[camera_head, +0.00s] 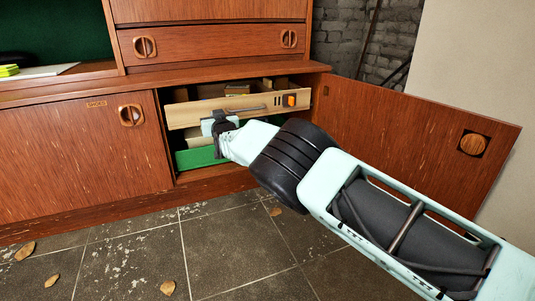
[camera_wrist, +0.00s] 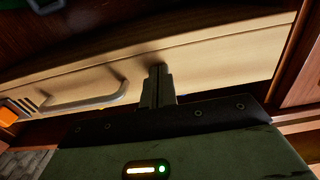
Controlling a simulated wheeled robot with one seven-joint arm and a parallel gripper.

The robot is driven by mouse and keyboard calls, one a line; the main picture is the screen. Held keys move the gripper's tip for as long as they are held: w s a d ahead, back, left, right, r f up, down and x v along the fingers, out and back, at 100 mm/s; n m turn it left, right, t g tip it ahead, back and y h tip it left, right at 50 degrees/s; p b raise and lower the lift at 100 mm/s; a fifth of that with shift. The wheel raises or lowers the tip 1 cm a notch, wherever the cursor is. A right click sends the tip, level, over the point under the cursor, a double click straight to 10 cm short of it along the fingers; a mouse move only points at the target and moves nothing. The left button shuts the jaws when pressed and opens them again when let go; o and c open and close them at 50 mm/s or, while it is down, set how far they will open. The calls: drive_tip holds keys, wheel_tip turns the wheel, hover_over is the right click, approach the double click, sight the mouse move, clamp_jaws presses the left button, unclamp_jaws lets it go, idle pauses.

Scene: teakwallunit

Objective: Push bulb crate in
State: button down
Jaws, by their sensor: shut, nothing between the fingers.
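A pale wooden crate front (camera_head: 205,107) with a metal bar handle (camera_head: 250,109) and an orange tag (camera_head: 289,100) sits in the open cupboard; I take it for the bulb crate. The crate front also shows in the wrist view (camera_wrist: 215,55), with its handle at the left. My gripper (camera_head: 220,118) is at the crate front, beside the handle. In the wrist view my gripper (camera_wrist: 157,72) is shut and empty, its fingertips against or very close to the crate front. I cannot tell whether they touch. The crate's contents are mostly hidden.
A green crate (camera_head: 195,158) sits below the wooden one, partly hidden by my gripper. The cupboard door (camera_head: 400,135) stands open at the right. A closed door (camera_head: 75,155) is at the left. The tiled floor (camera_head: 225,235) in front has only a few dry leaves.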

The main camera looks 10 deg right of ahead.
drive_tip(key=b+x, duration=0.1)
drive_tip(key=x, duration=0.1)
drive_tip(key=shift+w, duration=0.4)
drive_tip(key=shift+a, duration=0.1)
idle(0.4)
drive_tip(key=shift+x, duration=0.8)
drive_tip(key=shift+w+a, duration=0.1)
drive_tip(key=shift+w, duration=0.05)
drive_tip(key=shift+s+r, duration=0.1)
drive_tip(key=shift+s, duration=0.25)
drive_tip(key=p+v, duration=0.7)
drive_tip(key=v, duration=0.4)
drive_tip(key=shift+s, duration=0.2)
